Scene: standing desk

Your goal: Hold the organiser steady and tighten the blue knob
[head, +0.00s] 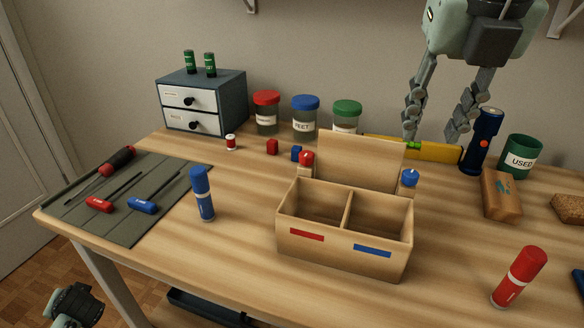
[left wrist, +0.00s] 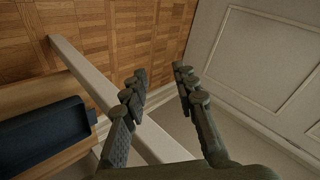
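The wooden organiser (head: 345,262) stands on the desk, with two empty compartments, a red and a blue label on its front, and a raised back panel (head: 360,165). The blue knob (head: 410,176) sits at its back right corner; a red knob (head: 306,157) sits at the back left. My right gripper (head: 440,125) hangs open and empty above and behind the blue knob, fingers pointing down. My left gripper is at the bottom left, off the desk, mostly cut off; in the left wrist view (left wrist: 160,76) its fingers are apart and empty above the floor.
Left of the organiser stand a blue marker (head: 203,195) and a mat (head: 130,217) with screwdrivers. A red marker (head: 519,277) stands to the right. A yellow level (head: 430,152), a torch (head: 481,142) and jars are behind. The desk directly in front is clear.

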